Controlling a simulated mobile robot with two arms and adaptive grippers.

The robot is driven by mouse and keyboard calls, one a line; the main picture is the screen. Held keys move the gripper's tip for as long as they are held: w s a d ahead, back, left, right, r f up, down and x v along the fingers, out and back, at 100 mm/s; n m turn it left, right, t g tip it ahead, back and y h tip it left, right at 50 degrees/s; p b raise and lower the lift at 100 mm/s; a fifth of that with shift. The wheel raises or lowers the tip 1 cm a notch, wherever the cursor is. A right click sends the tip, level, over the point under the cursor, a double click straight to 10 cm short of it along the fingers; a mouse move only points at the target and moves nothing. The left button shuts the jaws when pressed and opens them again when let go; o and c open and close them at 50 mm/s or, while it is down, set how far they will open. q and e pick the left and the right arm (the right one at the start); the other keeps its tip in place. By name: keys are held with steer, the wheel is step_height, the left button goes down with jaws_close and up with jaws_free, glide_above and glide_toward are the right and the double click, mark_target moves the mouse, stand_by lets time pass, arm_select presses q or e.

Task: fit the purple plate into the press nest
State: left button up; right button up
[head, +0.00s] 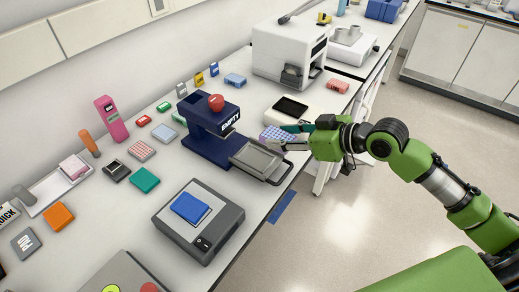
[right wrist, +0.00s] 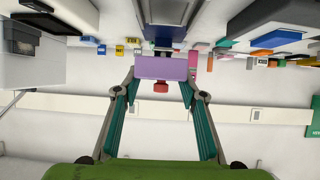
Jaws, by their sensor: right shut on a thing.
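The purple plate (head: 271,133) is in my right gripper (head: 284,137), beside the far end of the press's pulled-out tray. In the right wrist view the purple plate (right wrist: 161,68) sits between the two fingertips (right wrist: 159,88). The press (head: 207,128) is dark blue with a red knob (head: 216,102) and a label reading EMPTY (head: 231,120). Its grey tray nest (head: 258,158) sticks out toward the bench's front edge and looks bare. The plate appears above or behind the tray; its exact height is hard to tell. My left gripper is not in view.
A white-grey device with a dark screen (head: 290,106) stands just behind the plate. A grey device with a blue block (head: 190,207) is in front of the press. A white machine (head: 290,52) stands farther back. Small coloured blocks line the wall side.

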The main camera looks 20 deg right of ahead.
steer(key=p, duration=0.2)
glide_above(260, 161)
step_height(260, 161, down, 6)
steer(key=shift+d+f, duration=0.1)
steer(key=shift+f, duration=0.05)
step_height(260, 161, down, 4)
steer(key=shift+w+r+p, duration=0.1)
steer(key=shift+r+p, duration=0.15)
steer(key=shift+p, duration=0.35)
steer(key=shift+f, duration=0.1)
steer(key=shift+f+b, duration=0.3)
steer(key=shift+b, duration=0.05)
steer(key=o, duration=1.1)
steer(key=shift+f, duration=0.15)
